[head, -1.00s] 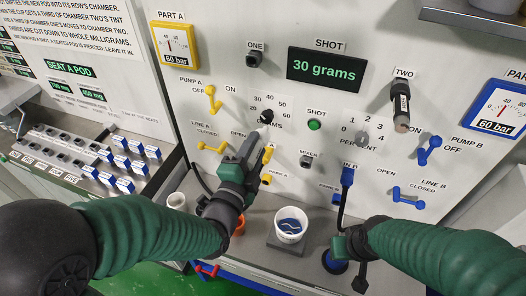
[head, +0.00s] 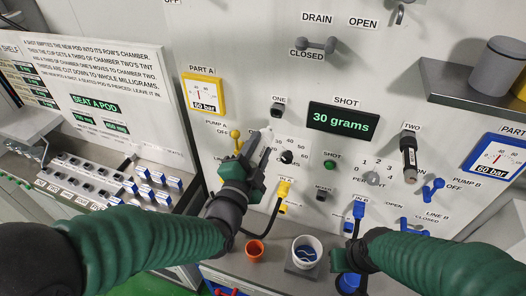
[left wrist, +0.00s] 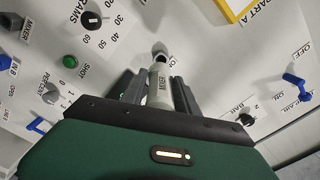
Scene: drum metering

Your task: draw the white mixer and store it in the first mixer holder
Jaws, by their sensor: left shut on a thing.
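The white mixer (head: 266,142) is a pale, slim cylinder; it also shows in the left wrist view (left wrist: 159,88) with a MIXER label. My left gripper (head: 252,158) is shut on it, one finger on each side. The mixer's far end is just below the first mixer holder (head: 277,110), a dark clip under the label ONE. I cannot tell whether they touch. The second holder, under TWO, carries a dark mixer (head: 409,158). My right gripper (head: 342,262) is low at the right, near the blue line; its fingers are not clear.
The shot display (head: 343,122) reads 30 grams. A dark dial (head: 287,157) and a green button (head: 330,165) are right of the left gripper. A shelf (head: 465,100) juts out at upper right.

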